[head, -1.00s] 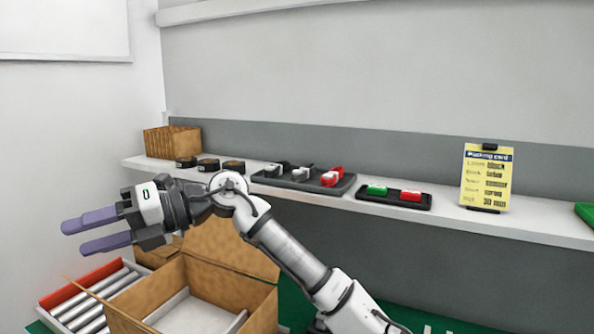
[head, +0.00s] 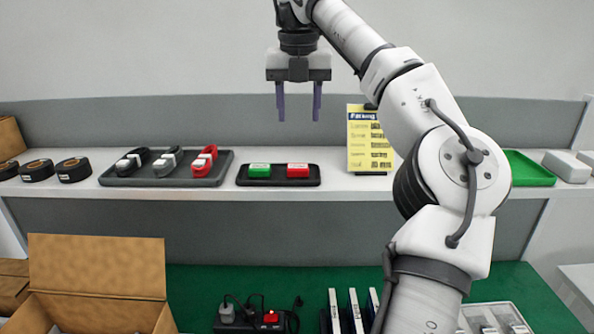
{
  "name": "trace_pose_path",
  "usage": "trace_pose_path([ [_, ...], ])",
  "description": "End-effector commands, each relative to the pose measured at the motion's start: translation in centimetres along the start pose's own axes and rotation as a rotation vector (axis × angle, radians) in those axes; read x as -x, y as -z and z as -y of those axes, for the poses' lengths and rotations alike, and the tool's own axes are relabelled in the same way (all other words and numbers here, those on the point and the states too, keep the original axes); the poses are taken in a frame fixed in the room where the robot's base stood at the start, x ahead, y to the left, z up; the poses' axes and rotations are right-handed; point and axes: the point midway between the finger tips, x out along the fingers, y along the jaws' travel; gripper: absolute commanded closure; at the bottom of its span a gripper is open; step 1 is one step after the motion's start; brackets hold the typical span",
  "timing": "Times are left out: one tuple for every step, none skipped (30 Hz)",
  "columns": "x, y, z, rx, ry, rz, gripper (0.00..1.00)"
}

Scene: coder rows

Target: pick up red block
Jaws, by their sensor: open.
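The red block (head: 298,170) lies in the right part of a small black tray (head: 278,182) on the white shelf. A green block (head: 259,170) lies beside it on the left in the same tray. My gripper (head: 298,102) is open and empty, fingers pointing down. In the picture it is above the red block, with a clear gap between the fingertips and the block.
A dark tray (head: 128,180) with several coiled items stands left on the shelf (head: 350,187), beside black tape rolls (head: 73,170). A yellow card (head: 369,140) stands right of the small tray. A green tray (head: 528,170) is farther right. An open carton (head: 97,268) is lower left.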

Motion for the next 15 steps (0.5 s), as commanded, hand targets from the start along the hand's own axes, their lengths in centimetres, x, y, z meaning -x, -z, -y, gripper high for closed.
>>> trace_pose_path([
  [-1.9, 0.1, 0.0, 0.003, -0.003, -0.003, 0.53],
  [-2.2, 0.0, 0.0, 0.005, -0.004, -0.005, 0.53],
  [-2.9, 0.0, 0.0, 0.004, -0.004, -0.005, 0.53],
  [-3.4, 0.0, -0.1, 0.005, -0.005, -0.004, 0.53],
  [-3.9, 0.0, 0.0, 0.005, -0.005, -0.004, 0.53],
  [-4.5, 0.0, -0.1, 0.006, -0.005, -0.003, 0.53],
  [-4.8, 0.0, -0.1, 0.005, -0.005, -0.004, 0.53],
  [-5.2, 0.0, -0.1, 0.005, -0.004, -0.003, 0.53],
  [-5.7, 0.0, -0.1, 0.006, -0.005, -0.003, 0.53],
  [-5.9, 0.0, -0.1, 0.006, -0.005, -0.002, 0.53],
  [-6.1, 0.0, -0.1, 0.006, -0.005, -0.001, 0.53],
  [-6.3, 0.0, -0.1, 0.005, -0.004, 0.000, 0.53],
  [-6.4, 0.0, -0.1, 0.005, -0.004, 0.000, 0.53],
  [-6.5, 0.0, -0.1, 0.004, -0.004, 0.000, 0.53],
  [-6.6, 0.0, -0.1, 0.004, -0.004, 0.000, 0.53],
])
